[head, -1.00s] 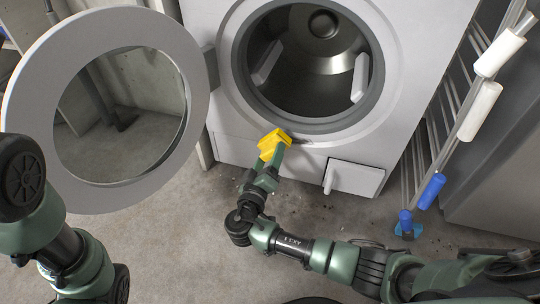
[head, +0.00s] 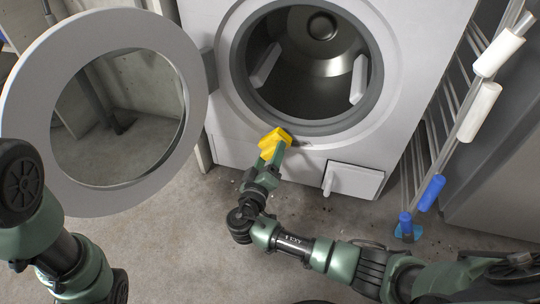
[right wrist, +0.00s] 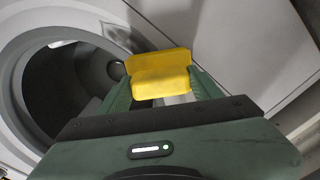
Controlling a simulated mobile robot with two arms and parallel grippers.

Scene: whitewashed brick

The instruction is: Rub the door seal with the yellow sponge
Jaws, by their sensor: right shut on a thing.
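The yellow sponge (head: 275,141) is held between the fingers of my right gripper (head: 271,156), which is shut on it. In the right wrist view the sponge (right wrist: 160,72) sits across the fingertips (right wrist: 165,92). The door seal (head: 318,127) is the grey ring around the open drum of the white washing machine (head: 232,140). The sponge is at the lower left of this ring, close to its outer edge. I cannot tell whether it touches the seal. My left arm shows at the left edge, but its gripper is out of view.
The round door (head: 30,110) stands open at the left. A small flap (head: 355,180) is open at the machine's lower right. A drying rack (head: 462,120) with white and blue parts stands at the right. The floor (head: 160,245) in front is mostly clear.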

